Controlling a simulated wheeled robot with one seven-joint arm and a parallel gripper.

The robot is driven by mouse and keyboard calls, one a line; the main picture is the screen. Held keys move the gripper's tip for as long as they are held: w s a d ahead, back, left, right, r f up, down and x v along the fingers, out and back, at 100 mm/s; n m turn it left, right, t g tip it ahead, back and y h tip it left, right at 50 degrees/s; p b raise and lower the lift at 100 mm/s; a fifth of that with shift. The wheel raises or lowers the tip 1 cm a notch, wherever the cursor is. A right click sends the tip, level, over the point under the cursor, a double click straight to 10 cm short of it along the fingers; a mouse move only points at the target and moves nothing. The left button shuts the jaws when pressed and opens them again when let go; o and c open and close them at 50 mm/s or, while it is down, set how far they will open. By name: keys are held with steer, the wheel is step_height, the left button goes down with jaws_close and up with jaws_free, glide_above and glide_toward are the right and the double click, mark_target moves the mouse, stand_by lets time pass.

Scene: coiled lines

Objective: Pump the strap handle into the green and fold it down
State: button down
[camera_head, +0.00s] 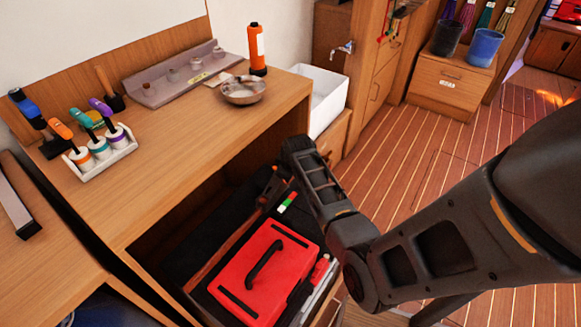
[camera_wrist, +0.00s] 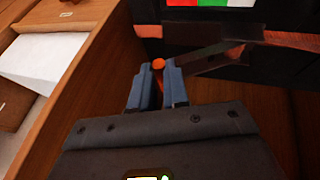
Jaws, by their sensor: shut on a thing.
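The strap handle shows in the wrist view as a dark bar (camera_wrist: 210,58) with an orange knob (camera_wrist: 158,65) at its end. My gripper (camera_wrist: 160,82) has its two blue-grey fingers closed around the knob end. The bar runs right towards an orange-red strap (camera_wrist: 290,40). A gauge strip with white, green and red bands (camera_wrist: 225,3) is cut off at the top; in the head view the gauge (camera_head: 287,204) lies on a dark surface beside the red case. No pointer can be made out on it. In the head view my wrist hides most of the fingers.
A red case (camera_head: 262,275) with a black handle sits in the open bay under the wooden counter (camera_head: 190,150). The counter's edge is close to my wrist. A white bin (camera_head: 325,98) stands beyond. The striped floor at right is clear.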

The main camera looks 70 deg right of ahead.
steer(key=w+a+r+n+h, duration=0.1)
steer(key=a+h, duration=0.3)
steer(key=a, duration=0.4)
steer(key=shift+w+r+g, duration=0.3)
steer(key=shift+r+g, duration=0.1)
steer(key=shift+r, duration=0.3)
steer(key=c, duration=1.1)
jaws_free()
steer(key=shift+d, duration=0.1)
steer(key=shift+w+d+r+p, duration=0.1)
steer(key=shift+d+r+p, duration=0.05)
steer(key=shift+r+p, duration=0.15)
steer(key=v, duration=0.7)
steer(key=shift+a, duration=0.35)
